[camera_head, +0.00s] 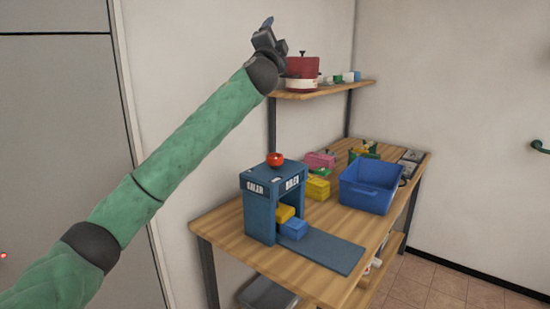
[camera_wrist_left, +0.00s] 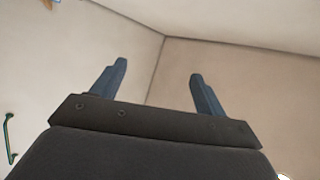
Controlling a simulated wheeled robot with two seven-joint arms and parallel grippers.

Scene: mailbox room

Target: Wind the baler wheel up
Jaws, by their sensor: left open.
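The blue baler (camera_head: 262,205) stands on the wooden table, with lettering on its upper front. A red wheel or knob (camera_head: 275,159) sits on top of it. A yellow block (camera_head: 285,213) and a blue block (camera_head: 294,229) lie in its front opening, at a flat blue-grey plate. My left gripper (camera_head: 268,33) is raised high, above and behind the baler in the picture, near the shelf. In the left wrist view its two fingers (camera_wrist_left: 156,85) are spread apart with nothing between them, facing bare walls. My right gripper is not in view.
A blue bin (camera_head: 369,187) stands right of the baler on the table (camera_head: 225,232). A wall shelf (camera_head: 325,90) holds a red pot (camera_head: 303,67). A grey door (camera_head: 60,130) is at left. Floor is clear at right.

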